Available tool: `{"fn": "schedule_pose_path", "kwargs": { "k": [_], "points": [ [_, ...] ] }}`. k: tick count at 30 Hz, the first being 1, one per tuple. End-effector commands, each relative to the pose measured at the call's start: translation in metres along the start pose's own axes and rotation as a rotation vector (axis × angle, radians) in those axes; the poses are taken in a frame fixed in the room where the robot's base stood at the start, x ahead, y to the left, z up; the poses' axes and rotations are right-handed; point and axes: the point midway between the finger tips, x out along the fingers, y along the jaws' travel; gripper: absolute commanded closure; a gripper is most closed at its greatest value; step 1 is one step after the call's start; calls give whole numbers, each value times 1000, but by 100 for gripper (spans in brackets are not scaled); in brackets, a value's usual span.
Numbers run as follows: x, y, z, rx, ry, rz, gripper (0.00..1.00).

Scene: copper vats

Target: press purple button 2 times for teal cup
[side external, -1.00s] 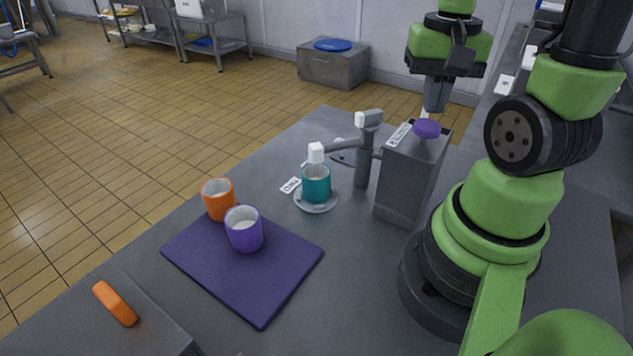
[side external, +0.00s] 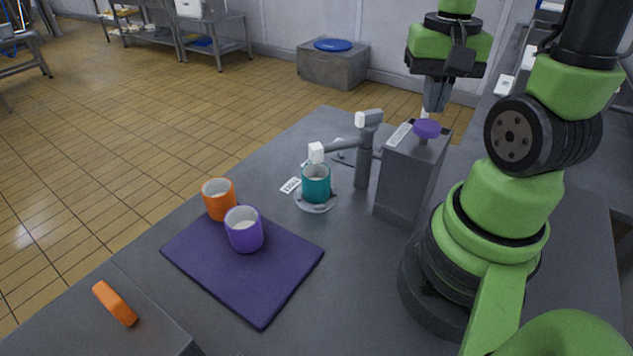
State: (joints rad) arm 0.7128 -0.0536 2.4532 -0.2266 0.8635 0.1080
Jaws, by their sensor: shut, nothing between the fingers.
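The purple button (side external: 427,129) is a round cap on top of a grey box (side external: 405,180). My gripper (side external: 434,108) is shut and empty, pointing down just above and behind the button in the picture. I cannot tell for certain whether its tip touches the button. The teal cup (side external: 316,186) stands upright on a grey saucer (side external: 314,207), under the white-tipped spout (side external: 317,152) of a grey dispenser arm (side external: 364,150).
A purple cup (side external: 243,231) stands on a dark purple mat (side external: 215,265). An orange cup (side external: 219,199) stands at the mat's far edge. An orange object (side external: 115,303) lies at the front left.

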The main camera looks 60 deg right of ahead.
Motion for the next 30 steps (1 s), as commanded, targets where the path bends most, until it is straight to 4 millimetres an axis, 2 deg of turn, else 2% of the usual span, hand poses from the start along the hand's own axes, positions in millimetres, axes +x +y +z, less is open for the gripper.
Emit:
{"fn": "schedule_pose_path", "kwargs": {
  "k": [30],
  "points": [
    [19, 0, 0, 0, -1, 0, 100]
  ]
}}
